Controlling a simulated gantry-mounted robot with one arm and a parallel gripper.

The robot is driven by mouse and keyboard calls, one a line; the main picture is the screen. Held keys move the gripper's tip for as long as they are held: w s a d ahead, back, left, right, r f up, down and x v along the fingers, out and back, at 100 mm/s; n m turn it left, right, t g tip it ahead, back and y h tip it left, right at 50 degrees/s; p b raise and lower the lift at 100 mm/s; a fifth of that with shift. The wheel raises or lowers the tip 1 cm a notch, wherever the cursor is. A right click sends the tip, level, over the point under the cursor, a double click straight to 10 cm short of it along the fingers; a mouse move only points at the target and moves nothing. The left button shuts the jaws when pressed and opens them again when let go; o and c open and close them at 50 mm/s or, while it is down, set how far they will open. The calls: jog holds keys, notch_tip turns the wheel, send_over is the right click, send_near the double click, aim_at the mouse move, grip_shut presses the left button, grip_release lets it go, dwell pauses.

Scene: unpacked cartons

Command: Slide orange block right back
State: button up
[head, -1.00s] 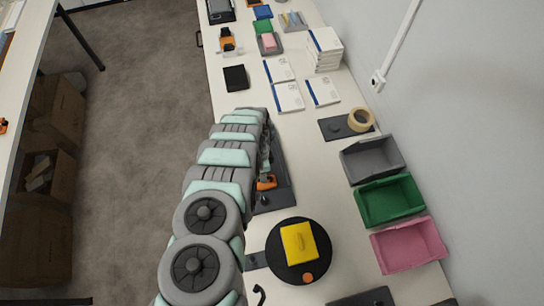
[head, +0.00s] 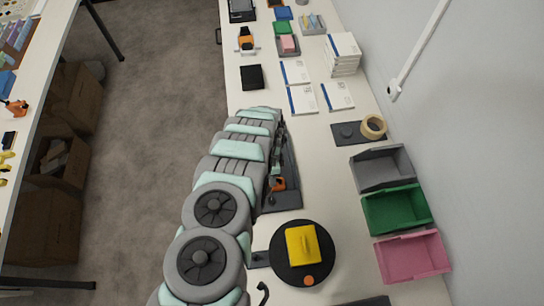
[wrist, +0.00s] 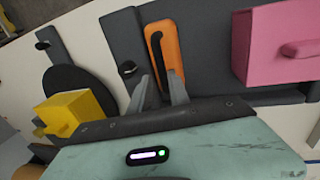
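The orange block (wrist: 172,45) lies on a dark grey base (wrist: 212,60) and has a black hooked bar along it. In the head view the orange block (head: 278,184) shows just right of my arm, which hides part of it and of its base. My gripper (wrist: 157,80) is at the near end of the block in the wrist view. Its two grey fingers stand a short way apart, with the black bar's lower end seen between them. Whether they touch or grip the bar is unclear.
A black round plate (head: 286,270) carries a yellow block (head: 303,245). Grey (head: 382,168), green (head: 397,209) and pink (head: 412,257) bins line the right side. A pink block with a knob (wrist: 280,45) stands right of the orange block in the wrist view.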

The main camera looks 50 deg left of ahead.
notch_tip(320, 180, up, 10)
jog(key=w+a+b, duration=0.1)
jog(key=b, duration=0.1)
jog(key=shift+a, duration=0.4)
dwell(0.4)
